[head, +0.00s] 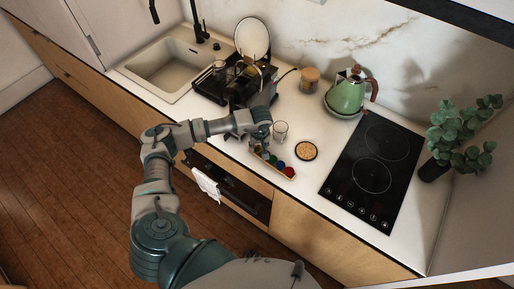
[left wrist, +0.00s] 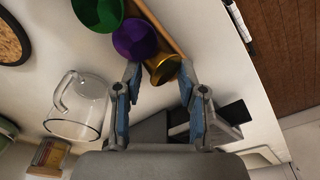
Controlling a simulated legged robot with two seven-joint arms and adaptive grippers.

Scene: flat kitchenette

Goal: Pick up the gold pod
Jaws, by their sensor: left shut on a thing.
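The gold pod (left wrist: 163,67) shows in the left wrist view between the fingertips of my left gripper (left wrist: 160,78). The fingers are closed in on it from both sides, and it lies at the end of the row of pods. A purple pod (left wrist: 134,40) is right beside it, close to one fingertip, and a green pod (left wrist: 98,12) lies beyond. My right gripper is in neither view.
A glass mug (head: 280,131) stands close to the gripper. A round coaster (head: 306,151) lies right of the tray. A black dish rack (head: 226,88), a green kettle (head: 347,95) and a cooktop (head: 374,165) stand farther off. The counter's front edge is close to the tray.

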